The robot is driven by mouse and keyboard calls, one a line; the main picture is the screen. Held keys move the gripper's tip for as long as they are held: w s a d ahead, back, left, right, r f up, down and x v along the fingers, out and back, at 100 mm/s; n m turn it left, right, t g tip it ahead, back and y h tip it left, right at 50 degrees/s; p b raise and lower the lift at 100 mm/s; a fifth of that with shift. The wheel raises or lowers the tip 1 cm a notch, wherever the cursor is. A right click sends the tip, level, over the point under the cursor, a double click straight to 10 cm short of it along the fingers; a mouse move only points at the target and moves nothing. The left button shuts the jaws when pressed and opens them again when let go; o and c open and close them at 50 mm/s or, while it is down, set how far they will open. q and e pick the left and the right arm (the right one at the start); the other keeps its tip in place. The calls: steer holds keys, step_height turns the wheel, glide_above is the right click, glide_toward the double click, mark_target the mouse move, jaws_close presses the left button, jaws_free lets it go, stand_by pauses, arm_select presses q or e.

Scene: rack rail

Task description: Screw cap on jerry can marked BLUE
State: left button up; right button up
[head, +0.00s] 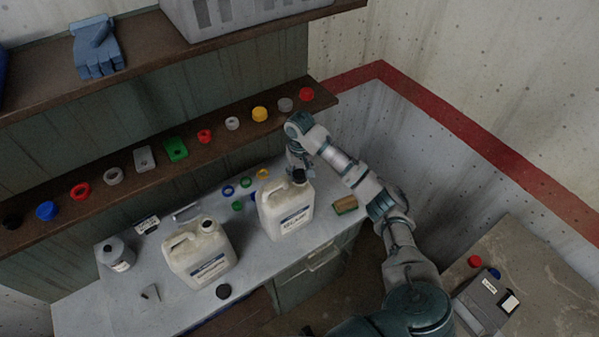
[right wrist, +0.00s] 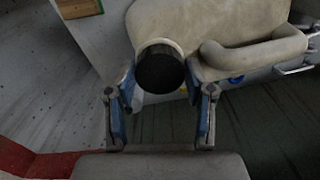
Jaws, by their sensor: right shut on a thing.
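Two cream jerry cans stand upright on the bench: the right jerry can (head: 284,207) and the left jerry can (head: 200,255). Both have labels, too small to read surely. A black cap (head: 299,176) sits at the right can's neck; in the right wrist view the black cap (right wrist: 160,72) is over the pale neck. My right gripper (head: 298,168) is at this cap from behind. Its blue-padded fingers (right wrist: 158,84) are on both sides of the cap, shut on it. How far the cap is threaded cannot be told. My left gripper is not in view.
Coloured caps line the shelf (head: 320,103); several rings lie behind the cans. A grey bottle (head: 117,254) stands left. A sponge (head: 345,204) lies right of the right can. The bench's front left is mostly clear.

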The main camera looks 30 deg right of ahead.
stand_by(0.3)
steer(key=shift+c, duration=0.5)
steer(key=m, duration=0.3)
steer(key=shift+f+m, duration=0.1)
steer(key=shift+m, duration=0.3)
steer(key=m, duration=0.6)
steer(key=o, duration=1.4)
steer(key=shift+r, duration=4.05)
